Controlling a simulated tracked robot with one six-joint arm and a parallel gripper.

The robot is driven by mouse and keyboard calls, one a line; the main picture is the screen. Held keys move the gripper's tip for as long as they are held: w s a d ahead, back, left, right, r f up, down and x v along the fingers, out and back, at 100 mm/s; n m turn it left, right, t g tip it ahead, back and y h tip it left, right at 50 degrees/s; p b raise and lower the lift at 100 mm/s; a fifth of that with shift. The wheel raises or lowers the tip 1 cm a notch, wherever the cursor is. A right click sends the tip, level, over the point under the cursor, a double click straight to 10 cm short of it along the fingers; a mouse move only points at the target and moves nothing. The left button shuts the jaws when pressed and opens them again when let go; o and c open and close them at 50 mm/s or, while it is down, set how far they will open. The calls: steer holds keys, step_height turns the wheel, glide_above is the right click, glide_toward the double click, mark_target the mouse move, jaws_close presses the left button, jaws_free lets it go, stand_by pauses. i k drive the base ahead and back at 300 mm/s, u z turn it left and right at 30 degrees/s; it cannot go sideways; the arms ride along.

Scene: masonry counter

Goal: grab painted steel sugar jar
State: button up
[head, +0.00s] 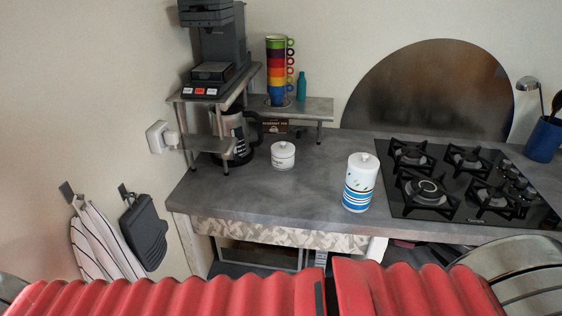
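A tall white lidded jar (360,184) with blue bands and small dark painted marks stands upright on the grey counter (250,195), near its front edge and just left of the gas hob. A smaller white lidded pot (283,157) with faint lettering stands further back and to the left. The painted tall jar looks most like the sugar jar, but I cannot read a label on either. Both have lids with a knob on and stand clear of other things. My gripper is not in view.
A black gas hob (465,185) fills the counter's right. A coffee machine (213,50) stands on a raised shelf, with a glass coffee pot (232,128) below. Stacked coloured mugs (278,72) and a teal bottle (301,87) stand on a low shelf. The counter's front left is clear.

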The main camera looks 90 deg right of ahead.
mark_target(279, 163)
steer(key=u, duration=0.1)
steer(key=k, duration=1.1)
steer(key=z, duration=0.55)
steer(key=i, duration=0.5)
steer(key=z, duration=0.1)
